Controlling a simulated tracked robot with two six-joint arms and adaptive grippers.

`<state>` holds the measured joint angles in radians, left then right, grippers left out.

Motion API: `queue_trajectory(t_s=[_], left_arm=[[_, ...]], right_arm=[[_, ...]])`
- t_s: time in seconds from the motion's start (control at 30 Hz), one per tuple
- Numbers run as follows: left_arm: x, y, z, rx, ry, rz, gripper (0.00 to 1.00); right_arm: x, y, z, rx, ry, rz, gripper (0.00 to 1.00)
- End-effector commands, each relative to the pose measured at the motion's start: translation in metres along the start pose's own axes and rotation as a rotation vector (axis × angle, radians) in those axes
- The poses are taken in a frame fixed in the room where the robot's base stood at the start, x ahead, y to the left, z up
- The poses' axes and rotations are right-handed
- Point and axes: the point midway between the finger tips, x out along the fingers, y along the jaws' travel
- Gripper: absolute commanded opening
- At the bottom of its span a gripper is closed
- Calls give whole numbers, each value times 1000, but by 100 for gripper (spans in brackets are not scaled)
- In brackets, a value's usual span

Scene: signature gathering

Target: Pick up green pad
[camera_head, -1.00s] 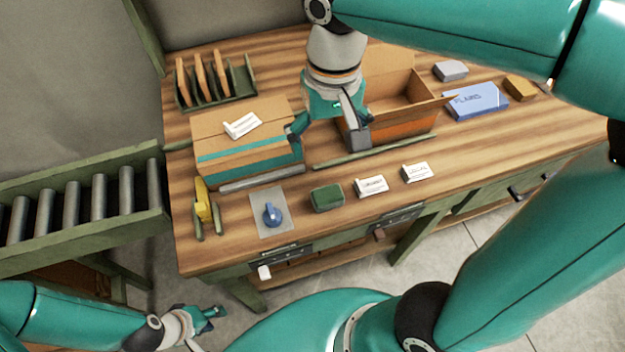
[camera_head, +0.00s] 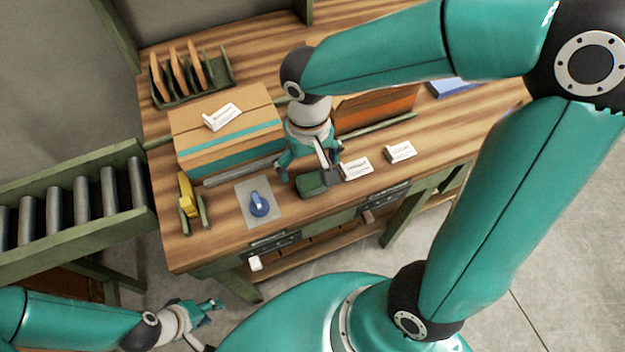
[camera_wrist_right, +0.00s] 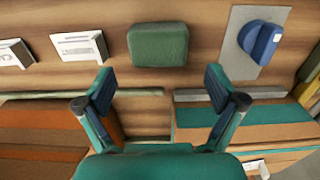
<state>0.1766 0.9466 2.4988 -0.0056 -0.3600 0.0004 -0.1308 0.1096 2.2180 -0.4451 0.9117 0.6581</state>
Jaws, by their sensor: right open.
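The green pad (camera_head: 313,184) is a small dark green block with rounded edges, lying on the wooden table near its front edge. In the right wrist view the green pad (camera_wrist_right: 158,44) lies ahead of the fingertips, roughly centred between them. My right gripper (camera_head: 312,172) is over the pad, fingers pointing down, and partly covers it. In the right wrist view my right gripper (camera_wrist_right: 160,88) is open and empty, and a strip of bare table shows between it and the pad. My left gripper (camera_head: 212,306) is low at the left, away from the table; its fingers are too small to judge.
A blue-handled stamp (camera_head: 259,204) on a grey sheet lies left of the pad. White cards (camera_head: 356,168) lie to its right. A taped carton (camera_head: 228,130) and an open orange-brown box (camera_head: 375,110) stand behind. A yellow item (camera_head: 187,196) is at the left edge.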

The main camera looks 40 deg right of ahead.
Motion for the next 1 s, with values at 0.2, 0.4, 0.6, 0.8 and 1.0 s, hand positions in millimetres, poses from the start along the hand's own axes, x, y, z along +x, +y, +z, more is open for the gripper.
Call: queue_trajectory(t_s=[0.2,0.4,0.6,0.8,1.0], left_arm=[[-2,1,0,0,0,0,40],[-2,1,0,0,0,0,40],[-2,0,0,0,0,0,40],[-2,0,0,0,0,0,40],[-2,1,0,0,0,0,40]], right_arm=[[28,1,-2,0,-3,0,94],[32,1,-3,0,0,-1,94],[32,0,-3,-1,0,-1,75],[32,0,-3,-1,0,-1,42],[32,0,-3,-1,0,-1,29]])
